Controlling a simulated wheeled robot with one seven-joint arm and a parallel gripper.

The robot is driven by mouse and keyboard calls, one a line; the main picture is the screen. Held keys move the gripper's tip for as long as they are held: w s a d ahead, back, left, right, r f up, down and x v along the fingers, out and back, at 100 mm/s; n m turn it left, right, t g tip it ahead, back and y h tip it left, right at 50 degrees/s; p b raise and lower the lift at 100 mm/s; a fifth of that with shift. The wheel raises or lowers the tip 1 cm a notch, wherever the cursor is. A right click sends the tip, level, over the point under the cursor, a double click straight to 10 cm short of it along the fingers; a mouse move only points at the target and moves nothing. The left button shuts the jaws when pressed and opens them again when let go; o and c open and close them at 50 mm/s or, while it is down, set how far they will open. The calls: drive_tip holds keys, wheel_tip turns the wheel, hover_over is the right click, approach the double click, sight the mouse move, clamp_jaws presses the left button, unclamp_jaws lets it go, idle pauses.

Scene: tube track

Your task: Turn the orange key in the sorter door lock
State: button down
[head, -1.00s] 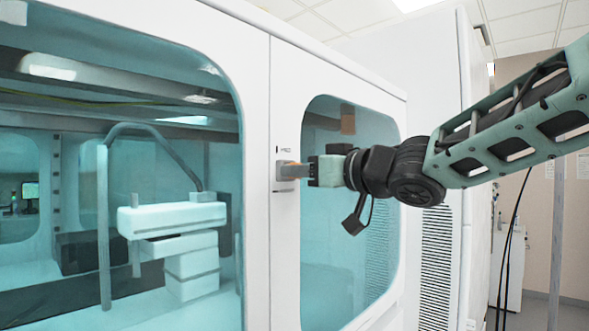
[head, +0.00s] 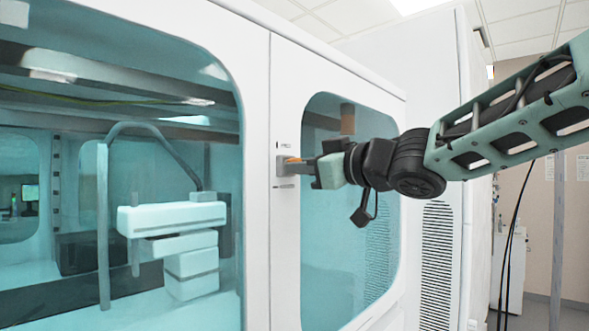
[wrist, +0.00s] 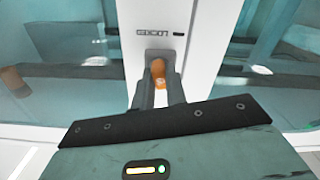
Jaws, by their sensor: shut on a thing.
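The orange key (head: 294,160) sits at the grey lock (head: 283,165) on the white frame between two glass panes of the sorter. In the wrist view the key (wrist: 158,72) shows between my two grey fingers. My gripper (head: 300,166) is shut on the key, and in the wrist view (wrist: 159,92) the fingers press its sides. The wrist view looks tilted relative to the lock frame. The fingers hide much of the key and the lock.
The tinted door window (head: 340,230) lies right of the lock and a larger window (head: 60,240) lies left. Behind the large window stands a white machine (head: 172,218). A vented white cabinet (head: 437,262) stands further right. The space in front of the panels looks clear.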

drive_tip(key=n+b, duration=0.1)
drive_tip(key=n, duration=0.2)
drive_tip(key=shift+b, duration=0.35)
